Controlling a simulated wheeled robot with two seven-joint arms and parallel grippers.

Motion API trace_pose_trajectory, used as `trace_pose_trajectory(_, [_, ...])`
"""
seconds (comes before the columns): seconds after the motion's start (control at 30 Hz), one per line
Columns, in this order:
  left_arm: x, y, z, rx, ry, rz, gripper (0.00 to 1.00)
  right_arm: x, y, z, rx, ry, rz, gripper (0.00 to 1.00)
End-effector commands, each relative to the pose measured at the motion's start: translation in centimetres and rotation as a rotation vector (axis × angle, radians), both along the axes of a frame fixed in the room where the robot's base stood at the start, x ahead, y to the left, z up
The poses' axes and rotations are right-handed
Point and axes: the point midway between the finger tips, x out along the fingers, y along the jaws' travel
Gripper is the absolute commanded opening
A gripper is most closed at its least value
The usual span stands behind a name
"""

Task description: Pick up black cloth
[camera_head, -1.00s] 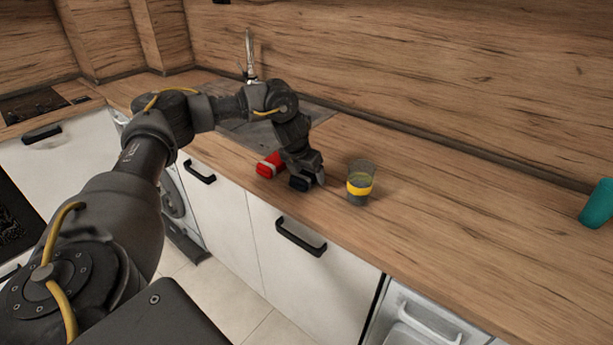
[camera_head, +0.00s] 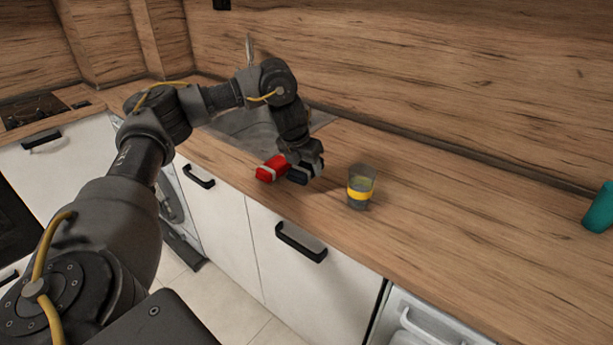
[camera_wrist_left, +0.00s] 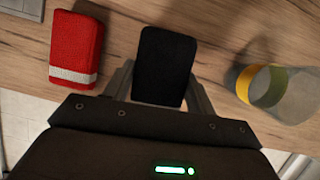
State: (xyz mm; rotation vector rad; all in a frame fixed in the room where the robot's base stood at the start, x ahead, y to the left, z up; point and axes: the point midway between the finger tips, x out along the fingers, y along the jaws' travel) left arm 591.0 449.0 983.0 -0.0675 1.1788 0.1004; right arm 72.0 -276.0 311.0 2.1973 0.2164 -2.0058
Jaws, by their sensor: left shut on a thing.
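The black cloth (camera_wrist_left: 164,66) is a small dark folded block between the fingers of my left gripper (camera_wrist_left: 160,85) in the left wrist view. In the head view the cloth (camera_head: 298,175) shows just under the left gripper (camera_head: 305,170), over the counter between a red cloth and a glass. The left gripper is shut on the black cloth. I cannot tell whether the cloth is clear of the counter. My right gripper is not in view.
A red cloth with a white stripe (camera_head: 271,169) lies close on the left. A glass with a yellow band (camera_head: 360,187) stands to the right. A teal cup (camera_head: 600,208) is at the far right. The sink (camera_head: 250,135) lies behind. The counter (camera_head: 450,230) right of the glass is clear.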

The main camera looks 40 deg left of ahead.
Motion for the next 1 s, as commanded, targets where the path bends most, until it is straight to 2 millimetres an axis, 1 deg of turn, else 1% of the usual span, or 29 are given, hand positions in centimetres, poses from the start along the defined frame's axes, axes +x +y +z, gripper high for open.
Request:
trace_pose_trajectory(0.03, [-0.6,-0.5,1.7,0.002,-0.008,-0.004,0.30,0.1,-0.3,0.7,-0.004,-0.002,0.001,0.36])
trace_pose_trajectory(0.2, [-3.1,-1.9,5.2,0.003,-0.007,-0.003,0.30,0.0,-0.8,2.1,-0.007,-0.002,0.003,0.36])
trace_pose_trajectory(0.27, [-4.4,-2.7,5.4,0.003,-0.005,-0.006,0.30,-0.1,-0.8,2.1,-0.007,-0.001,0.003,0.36])
trace_pose_trajectory(0.4, [-7.0,-4.2,6.6,0.003,-0.004,-0.004,0.30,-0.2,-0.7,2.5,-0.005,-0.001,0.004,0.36])
trace_pose_trajectory(0.5, [-8.4,-5.2,7.3,0.002,-0.005,-0.005,0.30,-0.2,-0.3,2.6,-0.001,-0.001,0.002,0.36])
trace_pose_trajectory(0.6, [-9.5,-5.8,7.7,0.001,-0.004,-0.002,0.30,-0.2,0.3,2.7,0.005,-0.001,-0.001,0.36])
trace_pose_trajectory(0.77, [-10.4,-6.3,8.1,0.000,-0.002,0.000,0.30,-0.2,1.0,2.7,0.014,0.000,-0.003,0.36])
trace_pose_trajectory(1.0, [-10.6,-6.4,8.1,-0.001,0.000,0.002,0.30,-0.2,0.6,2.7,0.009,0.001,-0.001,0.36])
